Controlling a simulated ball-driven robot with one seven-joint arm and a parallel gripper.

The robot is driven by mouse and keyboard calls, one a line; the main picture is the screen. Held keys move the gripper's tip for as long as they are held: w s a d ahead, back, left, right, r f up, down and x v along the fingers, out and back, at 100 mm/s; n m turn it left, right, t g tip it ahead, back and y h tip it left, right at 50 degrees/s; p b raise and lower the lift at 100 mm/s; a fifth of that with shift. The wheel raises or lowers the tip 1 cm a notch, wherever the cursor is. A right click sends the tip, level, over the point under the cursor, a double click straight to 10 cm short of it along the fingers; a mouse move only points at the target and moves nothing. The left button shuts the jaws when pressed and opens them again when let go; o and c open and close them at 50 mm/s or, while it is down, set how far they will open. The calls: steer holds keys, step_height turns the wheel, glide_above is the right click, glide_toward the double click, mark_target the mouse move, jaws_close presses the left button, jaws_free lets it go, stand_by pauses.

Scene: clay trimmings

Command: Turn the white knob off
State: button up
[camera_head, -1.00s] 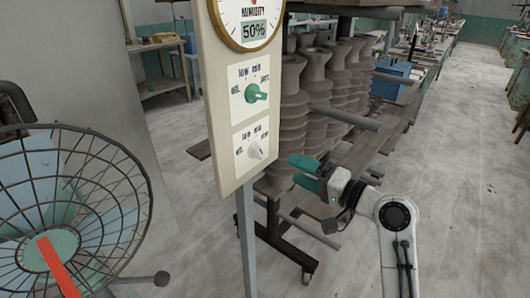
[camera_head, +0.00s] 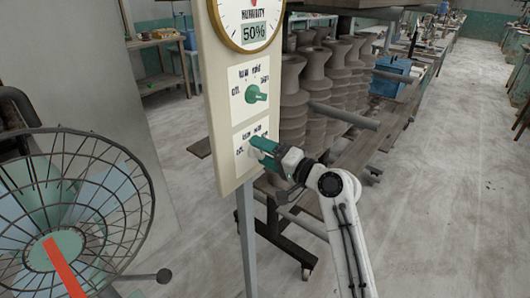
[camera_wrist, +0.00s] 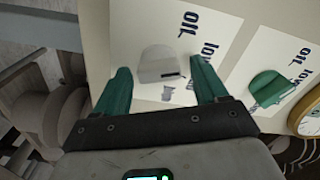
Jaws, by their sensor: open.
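The white knob (camera_wrist: 160,65) sits on its white label plate on the upright panel; in the wrist view it lies between my two green fingers, with a dark mark on its lower right side. I cannot tell whether the fingers touch it. In the head view my gripper (camera_head: 256,145) is at the lower label plate (camera_head: 241,139) and covers the knob. My gripper in the wrist view (camera_wrist: 160,68) is open.
A green knob (camera_head: 256,94) is above the white one, under a round humidity gauge (camera_head: 248,22) reading 50%. A wire fan (camera_head: 60,215) stands at left. A rack of clay pieces (camera_head: 340,75) stands close behind the panel. Open floor (camera_head: 440,200) lies at right.

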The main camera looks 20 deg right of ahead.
steer(key=c, duration=1.1)
steer(key=shift+o, duration=0.2)
steer(key=shift+f, duration=0.1)
steer(key=shift+n+b, duration=0.4)
steer(key=shift+b, duration=0.1)
steer(key=shift+f+n+b, duration=0.15)
steer(key=shift+n+b, duration=0.45)
steer(key=shift+b, duration=0.15)
steer(key=n+b, duration=0.2)
steer(key=shift+b, duration=0.35)
steer(key=n+b, duration=0.4)
steer(key=n, duration=0.1)
steer(key=shift+s+a+r, duration=0.1)
steer(key=shift+r, duration=0.2)
